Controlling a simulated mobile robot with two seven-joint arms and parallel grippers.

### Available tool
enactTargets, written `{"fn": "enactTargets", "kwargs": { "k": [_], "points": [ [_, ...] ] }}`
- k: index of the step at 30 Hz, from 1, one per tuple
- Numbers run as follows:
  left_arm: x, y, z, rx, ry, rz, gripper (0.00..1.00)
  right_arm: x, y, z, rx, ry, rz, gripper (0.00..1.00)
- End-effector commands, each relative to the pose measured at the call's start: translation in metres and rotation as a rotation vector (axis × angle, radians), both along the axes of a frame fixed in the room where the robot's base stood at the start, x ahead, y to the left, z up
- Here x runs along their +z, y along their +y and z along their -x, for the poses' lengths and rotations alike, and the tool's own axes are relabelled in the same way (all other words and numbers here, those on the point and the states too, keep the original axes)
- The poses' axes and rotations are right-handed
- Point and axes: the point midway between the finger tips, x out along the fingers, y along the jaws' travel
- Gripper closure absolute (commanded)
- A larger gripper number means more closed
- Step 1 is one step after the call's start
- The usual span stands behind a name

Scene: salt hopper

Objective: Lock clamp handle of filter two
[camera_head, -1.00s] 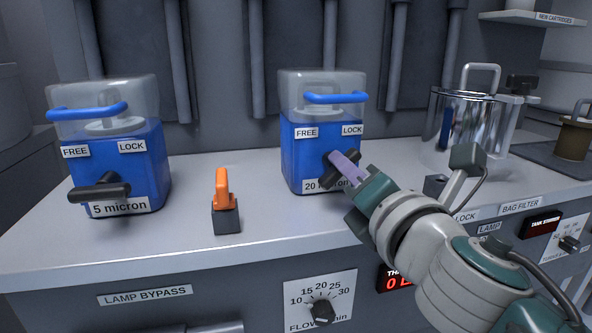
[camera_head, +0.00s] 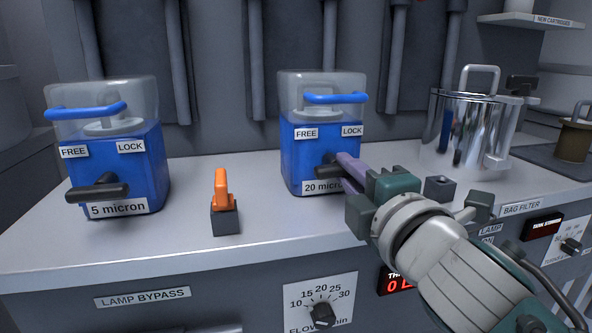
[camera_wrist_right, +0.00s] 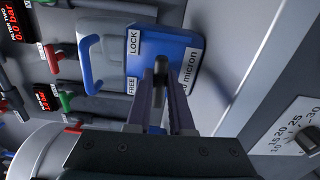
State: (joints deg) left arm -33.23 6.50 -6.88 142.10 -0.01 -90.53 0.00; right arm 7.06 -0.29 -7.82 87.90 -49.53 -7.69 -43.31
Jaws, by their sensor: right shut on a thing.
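The 20 micron filter (camera_head: 297,150), a blue housing with a clear cover and blue bail, stands mid-counter. FREE is at its front left, LOCK at its right. Its black clamp handle (camera_head: 327,172) is low on the front, partly hidden by my fingers. My right gripper (camera_head: 348,165) is shut on this handle from the right. In the right wrist view my two purple fingers (camera_wrist_right: 163,90) flank the dark handle (camera_wrist_right: 158,64) in front of the blue housing (camera_wrist_right: 185,50). The 5 micron filter (camera_head: 145,165) stands left, its black handle (camera_head: 98,193) roughly level. My left gripper is out of view.
An orange switch (camera_head: 221,190) on a dark base stands between the filters, nearer the front edge. A steel pot-like vessel (camera_head: 465,130) stands at the right. A flow dial (camera_head: 322,312) is on the panel below.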

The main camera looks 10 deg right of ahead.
Motion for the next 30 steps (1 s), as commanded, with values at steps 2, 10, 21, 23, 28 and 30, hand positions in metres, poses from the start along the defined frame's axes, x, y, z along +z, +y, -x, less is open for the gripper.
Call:
{"fn": "enactTargets", "kwargs": {
  "k": [2, 10, 21, 23, 28, 30],
  "points": [
    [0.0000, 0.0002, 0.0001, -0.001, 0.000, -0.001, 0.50, -0.0001, 0.0001, 0.0000, 0.000, 0.000, -0.014, 1.00],
    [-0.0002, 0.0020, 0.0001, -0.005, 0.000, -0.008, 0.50, -0.0001, 0.0001, 0.0000, 0.000, 0.001, -0.025, 1.00],
    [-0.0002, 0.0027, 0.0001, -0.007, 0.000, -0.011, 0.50, 0.0000, 0.0002, 0.0000, 0.000, 0.001, -0.023, 0.61],
    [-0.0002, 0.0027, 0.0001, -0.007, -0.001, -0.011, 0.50, 0.0000, 0.0002, 0.0000, 0.000, 0.001, -0.022, 0.54],
    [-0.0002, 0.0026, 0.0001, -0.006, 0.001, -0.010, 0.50, 0.0000, 0.0001, 0.0000, 0.000, 0.001, -0.022, 0.50],
    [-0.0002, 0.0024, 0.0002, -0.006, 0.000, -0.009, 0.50, 0.0000, 0.0001, 0.0000, 0.000, 0.001, -0.022, 0.50]
  ]
}}
